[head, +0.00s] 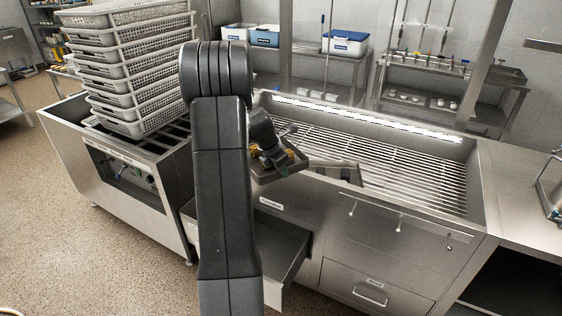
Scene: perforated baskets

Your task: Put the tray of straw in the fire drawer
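A small grey tray (285,170) with yellow-orange bits in it, likely the straw, is at the front edge of the grill unit, just right of my arm. My gripper (268,143) is at this tray and partly hidden by my arm. The fingers are too small and covered to tell whether they grip it, or whether the tray is held up or resting. The fire drawer (285,247), below a white label, is pulled open under the tray. Its visible floor looks bare; my arm hides its left part.
The grill trough (410,172) with metal bars lies to the right. A shut drawer (370,290) is at the lower right. A stack of several perforated baskets (135,70) stands on a steel unit at the left. The floor at the far left is free.

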